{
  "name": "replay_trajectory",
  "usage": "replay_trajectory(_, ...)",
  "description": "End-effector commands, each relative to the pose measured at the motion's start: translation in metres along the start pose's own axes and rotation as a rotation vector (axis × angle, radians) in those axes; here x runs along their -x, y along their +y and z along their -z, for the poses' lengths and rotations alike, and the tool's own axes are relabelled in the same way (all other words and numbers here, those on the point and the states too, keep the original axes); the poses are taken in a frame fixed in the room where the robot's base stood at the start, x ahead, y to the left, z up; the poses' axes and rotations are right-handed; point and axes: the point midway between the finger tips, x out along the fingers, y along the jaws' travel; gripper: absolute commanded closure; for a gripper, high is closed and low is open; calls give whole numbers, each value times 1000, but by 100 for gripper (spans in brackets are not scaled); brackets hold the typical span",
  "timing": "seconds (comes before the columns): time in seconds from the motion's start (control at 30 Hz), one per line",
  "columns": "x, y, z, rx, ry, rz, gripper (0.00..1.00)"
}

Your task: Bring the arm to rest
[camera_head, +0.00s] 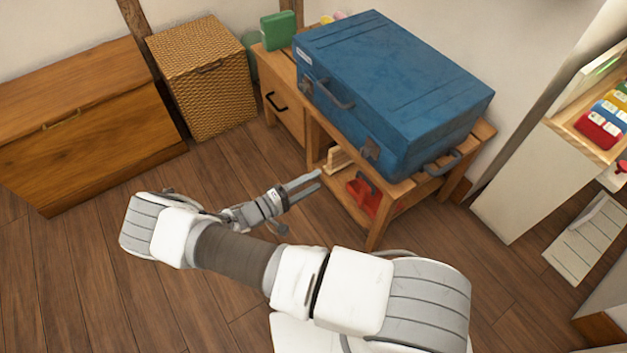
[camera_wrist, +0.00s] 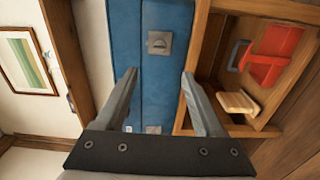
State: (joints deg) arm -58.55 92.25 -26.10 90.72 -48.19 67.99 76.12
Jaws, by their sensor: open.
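My gripper (camera_head: 303,185) is open and empty. It points toward the front of a wooden table, with my arm stretched across the lower middle of the head view. In the wrist view its two fingers (camera_wrist: 155,100) stand apart, with a blue case behind the gap between them. The blue case (camera_head: 390,85) lies flat on the table (camera_head: 403,188), in front of the wall. Its latches show in the wrist view (camera_wrist: 160,20). I cannot tell exactly how far the fingertips are from the table.
A red object (camera_head: 365,193) and a small wooden piece (camera_head: 338,158) sit on the table's lower shelf. A wicker basket (camera_head: 203,80) and a wooden chest (camera_head: 80,120) stand at left. A white shelf unit (camera_head: 530,175) stands at right. The floor (camera_head: 70,265) at lower left is clear.

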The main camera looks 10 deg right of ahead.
Motion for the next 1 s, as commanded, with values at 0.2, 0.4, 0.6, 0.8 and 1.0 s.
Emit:
replay_trajectory(0.2,0,0,0,0,0,0,30)
replay_trajectory(0.4,0,6,0,-2,-27,22,30)
replay_trajectory(0.6,1,36,-3,-4,-163,152,30)
replay_trajectory(0.8,4,76,-9,-8,-311,338,30)
replay_trajectory(1.0,6,118,-16,-24,-417,531,30)
